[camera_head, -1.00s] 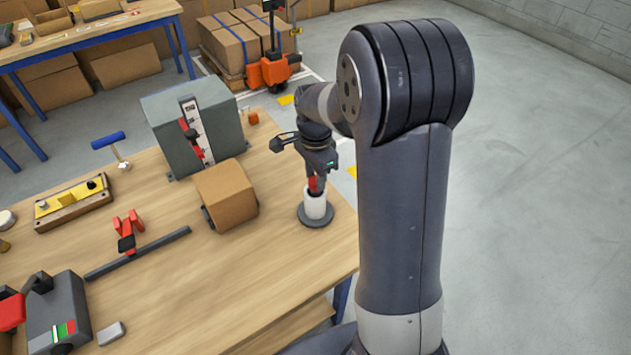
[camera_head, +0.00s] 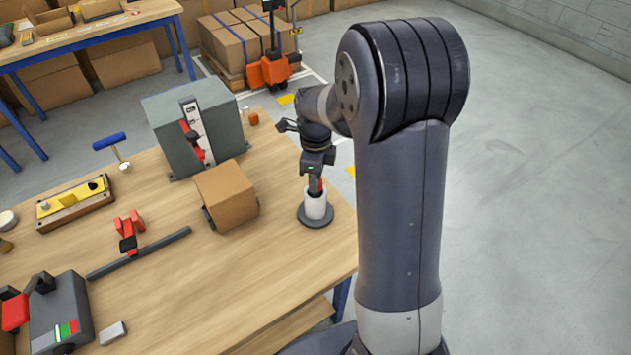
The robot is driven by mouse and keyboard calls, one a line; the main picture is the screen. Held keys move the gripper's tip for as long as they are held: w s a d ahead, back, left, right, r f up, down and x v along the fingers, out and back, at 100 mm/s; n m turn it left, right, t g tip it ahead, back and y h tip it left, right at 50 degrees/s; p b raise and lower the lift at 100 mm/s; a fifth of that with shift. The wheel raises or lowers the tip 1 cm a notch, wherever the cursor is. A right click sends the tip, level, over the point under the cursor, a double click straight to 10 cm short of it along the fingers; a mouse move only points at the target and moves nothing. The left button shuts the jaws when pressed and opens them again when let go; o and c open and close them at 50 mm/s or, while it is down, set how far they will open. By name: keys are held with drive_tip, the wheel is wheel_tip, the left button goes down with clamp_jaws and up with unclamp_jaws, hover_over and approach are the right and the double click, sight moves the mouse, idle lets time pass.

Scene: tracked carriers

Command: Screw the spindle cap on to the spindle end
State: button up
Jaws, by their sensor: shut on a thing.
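My gripper (camera_head: 316,186) points straight down at the right end of the wooden table. It is shut on the spindle cap, a small red piece (camera_head: 318,187) at the top of a white cylinder. The white cylinder (camera_head: 315,206) stands upright on a round dark base (camera_head: 316,221) and appears to be the spindle. The cap is mostly hidden by the fingers, and I cannot tell how far it sits on the spindle end.
A cardboard box (camera_head: 226,195) stands just left of the spindle. Behind it is a large grey-green case (camera_head: 196,125). A red and black bar clamp (camera_head: 130,240) lies further left. The table top (camera_head: 220,285) in front is clear.

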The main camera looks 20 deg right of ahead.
drive_tip(key=shift+m, duration=0.3)
drive_tip(key=m, duration=0.9)
drive_tip(key=shift+m+p, duration=0.3)
drive_tip(key=shift+m, duration=0.1)
drive_tip(key=o, duration=0.9)
